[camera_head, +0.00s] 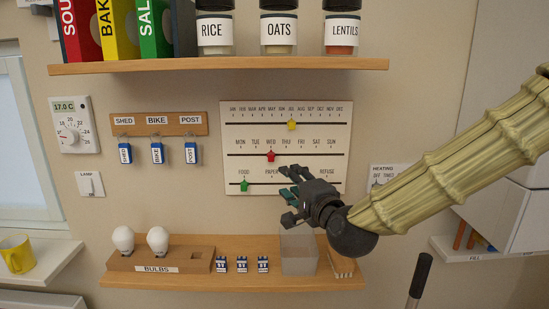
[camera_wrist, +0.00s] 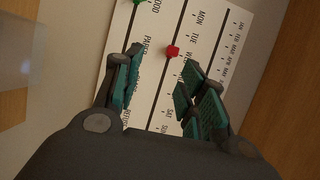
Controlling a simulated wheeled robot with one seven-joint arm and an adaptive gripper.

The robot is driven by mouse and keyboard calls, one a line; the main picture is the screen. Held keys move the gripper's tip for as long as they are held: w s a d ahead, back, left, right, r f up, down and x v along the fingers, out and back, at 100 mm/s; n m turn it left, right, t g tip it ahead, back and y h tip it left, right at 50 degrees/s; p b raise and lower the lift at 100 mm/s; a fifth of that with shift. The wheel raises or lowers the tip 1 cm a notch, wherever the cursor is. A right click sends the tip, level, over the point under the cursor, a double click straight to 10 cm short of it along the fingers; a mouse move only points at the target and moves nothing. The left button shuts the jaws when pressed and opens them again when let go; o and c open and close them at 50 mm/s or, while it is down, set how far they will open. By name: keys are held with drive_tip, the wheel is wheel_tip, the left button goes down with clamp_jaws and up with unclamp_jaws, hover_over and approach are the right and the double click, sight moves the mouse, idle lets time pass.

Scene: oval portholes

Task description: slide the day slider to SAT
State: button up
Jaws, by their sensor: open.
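The calendar board (camera_head: 237,109) hangs on the wall with month, day and bin rows. The red day slider (camera_head: 271,156) sits on the middle track at WED. A yellow slider (camera_head: 291,125) is on the month track at about JUL, and a green slider (camera_head: 244,185) is at FOOD. My gripper (camera_head: 287,195) is open in front of the board's lower part, below and right of the red slider. In the wrist view the red slider (camera_wrist: 173,52) lies beyond the open fingers (camera_wrist: 158,85), with nothing between them. My fingers hide part of the bottom row.
A shelf (camera_head: 220,66) with books and jars is above the board. A lower shelf (camera_head: 200,278) holds bulbs (camera_head: 123,239), small batteries and a clear box (camera_head: 299,252) under my gripper. A key rack (camera_head: 160,124) hangs left of the board.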

sight(273, 159)
drive_tip(key=p+x, duration=0.1)
drive_tip(key=x, duration=0.2)
drive_tip(key=r+p+x, duration=0.1)
drive_tip(key=x, duration=0.3)
drive_tip(key=r+p+x, duration=0.1)
drive_tip(key=p+x, duration=0.1)
drive_tip(key=x, duration=0.2)
drive_tip(key=shift+a+r, duration=0.1)
drive_tip(key=shift+c, duration=0.2)
clamp_jaws()
